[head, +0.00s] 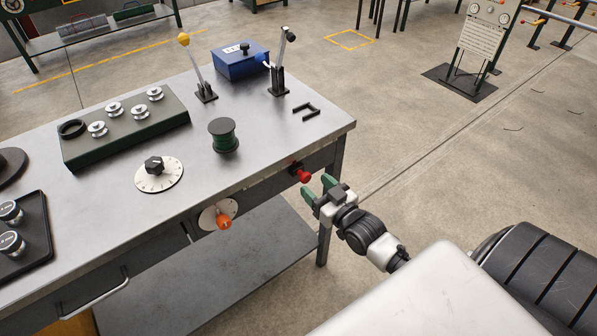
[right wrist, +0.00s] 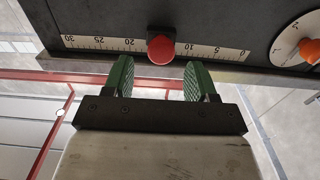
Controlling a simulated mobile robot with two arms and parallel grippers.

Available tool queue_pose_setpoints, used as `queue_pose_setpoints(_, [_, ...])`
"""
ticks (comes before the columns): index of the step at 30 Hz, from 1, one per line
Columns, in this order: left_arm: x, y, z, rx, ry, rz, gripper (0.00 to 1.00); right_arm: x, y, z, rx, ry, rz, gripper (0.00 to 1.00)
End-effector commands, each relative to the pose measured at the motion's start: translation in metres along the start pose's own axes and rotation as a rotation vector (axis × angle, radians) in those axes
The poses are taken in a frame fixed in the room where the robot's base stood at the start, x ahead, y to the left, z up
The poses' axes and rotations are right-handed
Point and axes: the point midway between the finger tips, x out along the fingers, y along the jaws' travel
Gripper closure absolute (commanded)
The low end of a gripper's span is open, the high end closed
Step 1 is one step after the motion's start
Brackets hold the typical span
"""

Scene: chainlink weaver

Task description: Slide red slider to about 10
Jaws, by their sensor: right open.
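The red slider knob (head: 304,176) sticks out from the front panel of the workbench, near its right end. In the right wrist view the red knob (right wrist: 160,48) sits on a scale strip (right wrist: 85,42) that looks upside down, with 30 at left and 0 at right. The knob covers the part between the 20 and 10 marks, near 15. My right gripper (head: 318,188) is open and empty. Its green fingers (right wrist: 160,76) stand to either side of the knob's line, with the knob at about their tips. Contact does not show. My left gripper is not in view.
An orange-knobbed dial (head: 217,216) sits on the same panel to the left; it also shows in the right wrist view (right wrist: 308,48). On the bench top (head: 270,150) are levers, a green spool (head: 223,135) and a blue box (head: 239,62).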

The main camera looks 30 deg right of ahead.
Motion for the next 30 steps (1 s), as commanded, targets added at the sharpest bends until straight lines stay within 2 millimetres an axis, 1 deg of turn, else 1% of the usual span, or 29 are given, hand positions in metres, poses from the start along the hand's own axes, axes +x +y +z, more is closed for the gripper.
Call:
queue_pose_setpoints(1, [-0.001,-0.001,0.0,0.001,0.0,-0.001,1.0,0.011,0.0,-0.002,0.0,0.003,0.001,0.43])
queue_pose_setpoints(3, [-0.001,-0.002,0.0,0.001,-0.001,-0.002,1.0,0.024,0.0,-0.001,-0.001,0.002,0.0,0.43])
queue_pose_setpoints(9, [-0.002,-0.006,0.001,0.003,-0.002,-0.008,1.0,0.052,0.0,0.0,-0.001,0.0,0.0,0.43])
queue_pose_setpoints(12, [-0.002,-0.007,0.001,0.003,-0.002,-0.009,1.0,0.059,0.0,0.0,-0.001,0.0,0.001,0.43])
queue_pose_setpoints(15, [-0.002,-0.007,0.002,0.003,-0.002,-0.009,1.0,0.063,0.0,0.001,-0.001,-0.002,0.0,0.43])
queue_pose_setpoints(23, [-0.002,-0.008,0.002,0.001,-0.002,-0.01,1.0,0.064,0.0,0.001,-0.001,-0.002,0.0,0.43])
queue_pose_setpoints(30, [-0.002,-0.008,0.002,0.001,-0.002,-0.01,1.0,0.063,0.0,0.001,-0.001,-0.002,0.0,0.8])
